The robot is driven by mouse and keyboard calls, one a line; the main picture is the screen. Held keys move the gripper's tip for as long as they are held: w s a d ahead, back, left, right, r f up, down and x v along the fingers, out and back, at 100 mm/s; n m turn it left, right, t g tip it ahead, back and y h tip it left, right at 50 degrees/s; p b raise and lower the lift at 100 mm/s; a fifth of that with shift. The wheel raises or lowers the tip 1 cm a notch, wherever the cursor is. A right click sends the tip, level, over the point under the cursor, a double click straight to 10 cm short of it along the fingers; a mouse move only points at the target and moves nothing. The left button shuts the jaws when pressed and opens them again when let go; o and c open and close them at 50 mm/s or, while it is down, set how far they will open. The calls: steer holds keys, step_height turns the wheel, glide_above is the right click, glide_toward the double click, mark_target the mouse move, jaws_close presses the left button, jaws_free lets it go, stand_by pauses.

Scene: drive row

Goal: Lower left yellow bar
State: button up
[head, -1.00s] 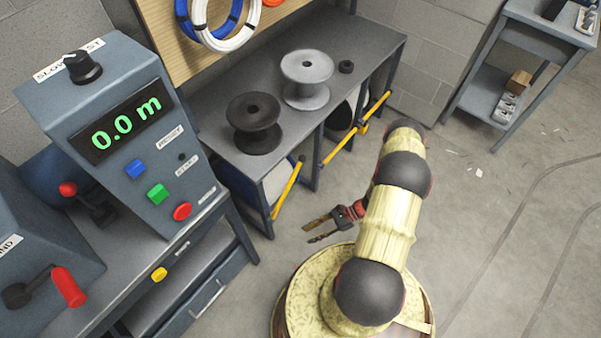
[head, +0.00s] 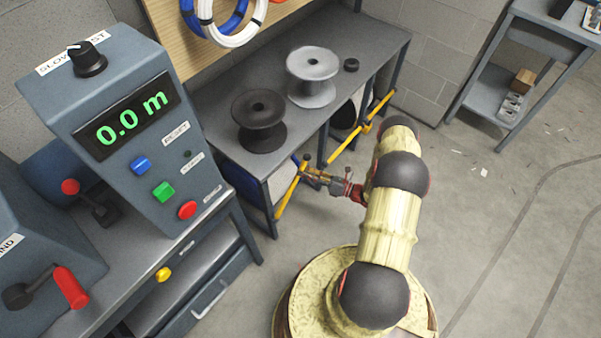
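The left yellow bar (head: 287,198) slants down from upper right to lower left, in front of the left opening of the grey bench. My gripper (head: 306,172) reaches in from the right, with its fingers at the upper end of this bar. The fingers overlap the bar's top in the picture. I cannot tell whether they touch it or are closed on it.
More yellow bars (head: 345,144) slant across the bench openings to the right. The bench top (head: 220,105) carries a black spool (head: 260,130) and a grey spool (head: 312,88). A control box (head: 125,125) reading 0.0 m stands at left.

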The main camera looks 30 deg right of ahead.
steer(key=shift+x, duration=1.25)
steer(key=shift+c, duration=1)
jaws_close()
